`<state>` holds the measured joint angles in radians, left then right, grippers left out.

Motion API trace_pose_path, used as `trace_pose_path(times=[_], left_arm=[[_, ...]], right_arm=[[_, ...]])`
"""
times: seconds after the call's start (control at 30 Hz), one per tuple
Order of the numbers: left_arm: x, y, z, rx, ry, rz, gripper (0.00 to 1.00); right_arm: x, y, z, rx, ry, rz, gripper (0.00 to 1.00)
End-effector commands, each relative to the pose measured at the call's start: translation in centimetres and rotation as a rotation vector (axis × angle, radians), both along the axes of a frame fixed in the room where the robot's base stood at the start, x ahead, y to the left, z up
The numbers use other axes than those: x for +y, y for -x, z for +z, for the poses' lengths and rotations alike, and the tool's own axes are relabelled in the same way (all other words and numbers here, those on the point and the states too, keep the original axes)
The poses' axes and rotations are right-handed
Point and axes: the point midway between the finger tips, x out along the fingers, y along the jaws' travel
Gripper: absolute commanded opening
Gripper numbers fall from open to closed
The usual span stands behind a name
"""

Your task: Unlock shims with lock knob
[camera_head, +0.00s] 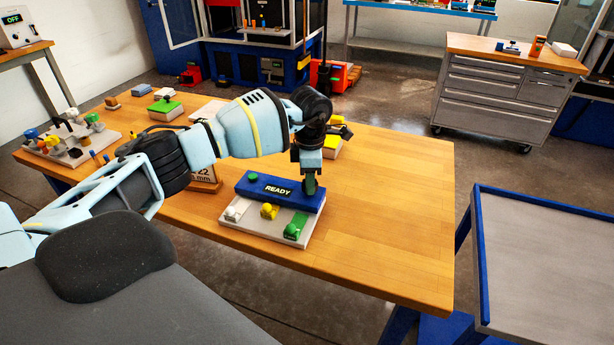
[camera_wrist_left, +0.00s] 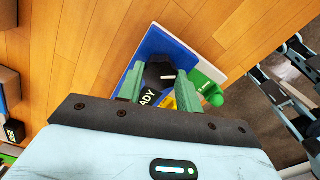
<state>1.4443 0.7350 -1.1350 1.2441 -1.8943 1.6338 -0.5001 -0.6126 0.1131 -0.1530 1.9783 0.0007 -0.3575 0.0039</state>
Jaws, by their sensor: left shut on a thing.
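A blue box (camera_head: 275,192) with a "READY" display stands at the back of a pale base plate (camera_head: 254,228) on the wooden table. White (camera_head: 234,213), yellow (camera_head: 269,211) and green (camera_head: 296,227) shim pieces sit in a row on the plate. My left gripper (camera_head: 311,186) points down at the right end of the box. In the left wrist view its green fingers (camera_wrist_left: 160,88) are shut on a dark faceted lock knob (camera_wrist_left: 158,72) with a white mark. The head view hides this knob behind the gripper. My right gripper is not in view.
A green button (camera_head: 253,177) is on the box's left top. A yellow-topped block (camera_head: 331,150) stands behind my gripper, and a sign (camera_head: 206,180) stands left of the box. A fixture (camera_head: 67,146) with coloured parts is far left. The table's right side is clear.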

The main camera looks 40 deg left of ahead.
Motion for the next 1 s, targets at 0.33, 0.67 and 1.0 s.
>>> trace_pose_path(times=[0.33,0.67,1.0], left_arm=[[0.0,0.0,0.4,-0.005,0.001,0.330,0.12],[0.0,-0.1,0.4,-0.005,0.002,0.634,0.12],[0.0,0.0,0.2,-0.003,0.000,0.862,0.12]], right_arm=[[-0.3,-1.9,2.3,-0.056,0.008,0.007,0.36],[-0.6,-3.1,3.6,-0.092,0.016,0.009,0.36],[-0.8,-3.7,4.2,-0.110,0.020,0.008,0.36]])
